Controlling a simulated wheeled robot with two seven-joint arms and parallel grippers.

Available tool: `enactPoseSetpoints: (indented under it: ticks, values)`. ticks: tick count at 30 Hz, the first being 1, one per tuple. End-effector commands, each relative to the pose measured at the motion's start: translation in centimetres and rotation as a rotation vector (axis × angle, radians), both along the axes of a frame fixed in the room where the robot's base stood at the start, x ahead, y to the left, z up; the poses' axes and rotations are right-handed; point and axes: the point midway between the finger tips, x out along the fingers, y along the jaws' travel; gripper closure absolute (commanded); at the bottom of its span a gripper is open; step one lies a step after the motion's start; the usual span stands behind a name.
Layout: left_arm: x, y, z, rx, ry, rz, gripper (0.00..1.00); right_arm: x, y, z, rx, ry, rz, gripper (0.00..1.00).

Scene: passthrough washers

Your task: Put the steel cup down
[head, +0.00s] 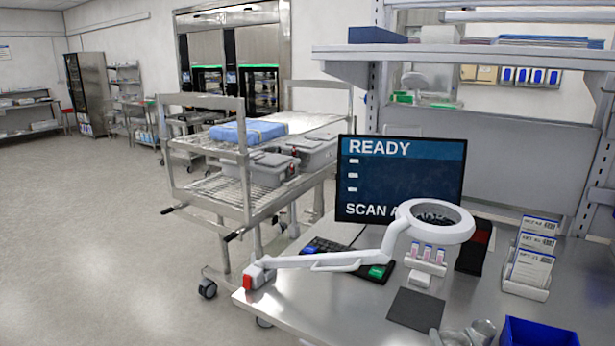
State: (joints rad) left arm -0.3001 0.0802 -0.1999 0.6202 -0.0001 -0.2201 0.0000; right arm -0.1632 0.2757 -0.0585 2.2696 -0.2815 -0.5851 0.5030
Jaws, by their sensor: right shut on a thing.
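A shiny steel cup (483,329) shows at the bottom edge of the head view, cut off by the frame. My right gripper (462,337) is only partly in view there, right beside the cup, and is shut on it. The cup is low in the picture, in front of the steel worktable (350,308); whether its base touches the table cannot be told. My left gripper is not in view.
A blue bin (540,332) is close right of the cup. A dark mat (415,310) lies behind it. A white ring lamp (436,222) reaches over the table near a monitor (400,180). A label box rack (530,257) stands right. Bare table lies left of the mat.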

Motion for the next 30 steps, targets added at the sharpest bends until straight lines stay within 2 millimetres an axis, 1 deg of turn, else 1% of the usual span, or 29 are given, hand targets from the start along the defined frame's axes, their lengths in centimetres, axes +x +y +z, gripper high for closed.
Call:
enactPoseSetpoints:
  ticks: [1, 3, 6, 10, 15, 19, 24, 28, 30]
  values:
    - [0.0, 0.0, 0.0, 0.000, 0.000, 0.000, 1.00, -1.1, 1.2, -1.5, 0.007, 0.007, 0.010, 0.72]
    - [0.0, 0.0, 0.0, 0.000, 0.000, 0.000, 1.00, -2.5, 2.6, -3.1, 0.010, 0.006, 0.024, 0.72]
    - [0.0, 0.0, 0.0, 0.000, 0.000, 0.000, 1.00, -4.5, 4.4, -4.8, 0.010, 0.002, 0.038, 0.72]
    - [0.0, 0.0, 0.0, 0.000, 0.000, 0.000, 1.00, -6.6, 6.2, -6.3, 0.006, -0.003, 0.049, 0.72]
    - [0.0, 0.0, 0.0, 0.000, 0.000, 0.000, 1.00, -8.2, 7.6, -7.2, 0.002, -0.009, 0.055, 0.72]
    - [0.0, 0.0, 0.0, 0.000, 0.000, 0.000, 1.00, -8.6, 7.9, -7.4, 0.000, -0.012, 0.057, 0.72]
    - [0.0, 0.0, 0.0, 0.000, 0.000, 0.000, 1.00, -8.5, 7.8, -7.3, -0.001, -0.013, 0.057, 0.72]
    - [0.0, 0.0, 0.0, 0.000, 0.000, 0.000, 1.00, -7.5, 7.1, -6.7, -0.004, -0.015, 0.056, 0.72]
    - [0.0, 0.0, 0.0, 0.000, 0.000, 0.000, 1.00, -6.5, 6.3, -6.1, -0.004, -0.015, 0.053, 0.72]
